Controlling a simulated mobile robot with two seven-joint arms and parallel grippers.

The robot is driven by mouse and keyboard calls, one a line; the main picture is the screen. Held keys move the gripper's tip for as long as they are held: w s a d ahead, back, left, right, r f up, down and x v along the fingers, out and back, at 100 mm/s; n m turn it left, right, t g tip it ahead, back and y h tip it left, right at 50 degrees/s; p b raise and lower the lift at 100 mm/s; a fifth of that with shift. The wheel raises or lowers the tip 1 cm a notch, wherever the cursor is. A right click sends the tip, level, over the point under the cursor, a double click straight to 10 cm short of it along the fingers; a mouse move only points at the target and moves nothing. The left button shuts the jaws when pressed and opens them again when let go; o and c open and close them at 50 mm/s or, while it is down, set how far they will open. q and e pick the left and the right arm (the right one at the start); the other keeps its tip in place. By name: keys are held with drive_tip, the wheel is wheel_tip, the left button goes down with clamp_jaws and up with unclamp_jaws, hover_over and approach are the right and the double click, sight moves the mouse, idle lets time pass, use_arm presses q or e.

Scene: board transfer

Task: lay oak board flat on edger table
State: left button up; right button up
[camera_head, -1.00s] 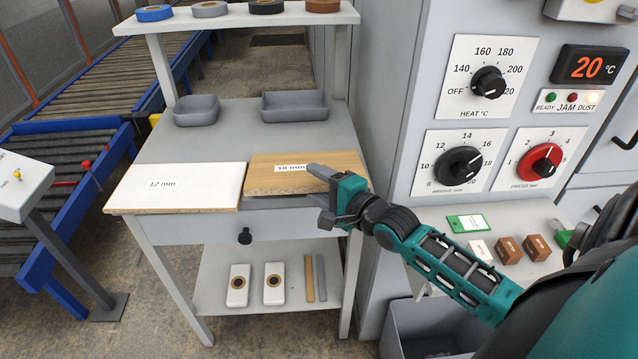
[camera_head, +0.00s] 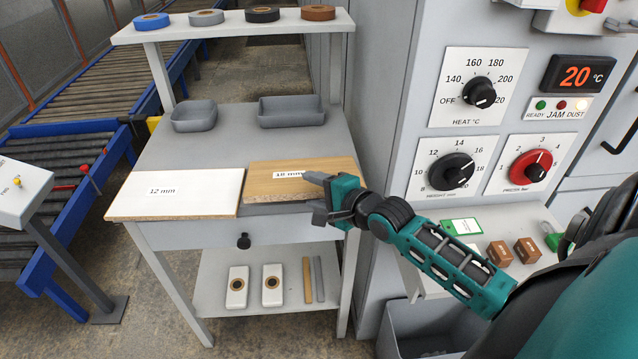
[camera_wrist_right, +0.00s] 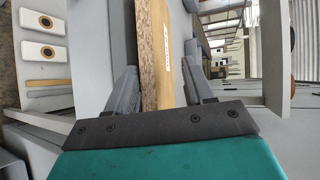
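The oak board (camera_head: 270,187), labelled 18 mm, lies flat on a grey table (camera_head: 230,150), beside a white board (camera_head: 170,200) labelled 12 mm. My right gripper (camera_head: 316,195) is at the oak board's front right corner, one finger above the board and the other lower. In the right wrist view the oak board's edge (camera_wrist_right: 153,60) stands between the two spread fingers (camera_wrist_right: 162,92), with a visible gap on at least one side. The board's underside is hidden in the head view. My left gripper is in neither view. I cannot tell which surface is the edger table.
Two grey trays (camera_head: 193,118) stand behind the boards, under a raised shelf (camera_head: 235,24) with edging rolls. A machine panel (camera_head: 415,125) with dials rises at the right. A sample ledge (camera_head: 470,262) and grey bin (camera_head: 400,335) are below it. A roller conveyor (camera_head: 100,80) is at left.

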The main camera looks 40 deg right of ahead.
drive_tip(key=g, duration=0.4)
drive_tip(key=r+g, duration=0.1)
drive_tip(key=g, duration=0.1)
drive_tip(key=shift+s+h, duration=0.25)
drive_tip(key=shift+h, duration=0.05)
drive_tip(key=shift+s+g, duration=0.2)
drive_tip(key=shift+g, duration=0.9)
drive_tip(key=shift+s+d+r, duration=0.1)
drive_tip(key=shift+s+r, duration=0.2)
drive_tip(key=shift+s, duration=0.45)
drive_tip(key=shift+s+d+r, duration=0.1)
drive_tip(key=shift+s+r, duration=0.15)
drive_tip(key=shift+s, duration=0.5)
drive_tip(key=o, duration=0.6)
drive_tip(key=shift+c, duration=0.2)
wheel_tip(320, 180, up, 8)
drive_tip(key=s, duration=0.1)
drive_tip(key=shift+s+f, duration=0.2)
drive_tip(key=shift+s, duration=0.05)
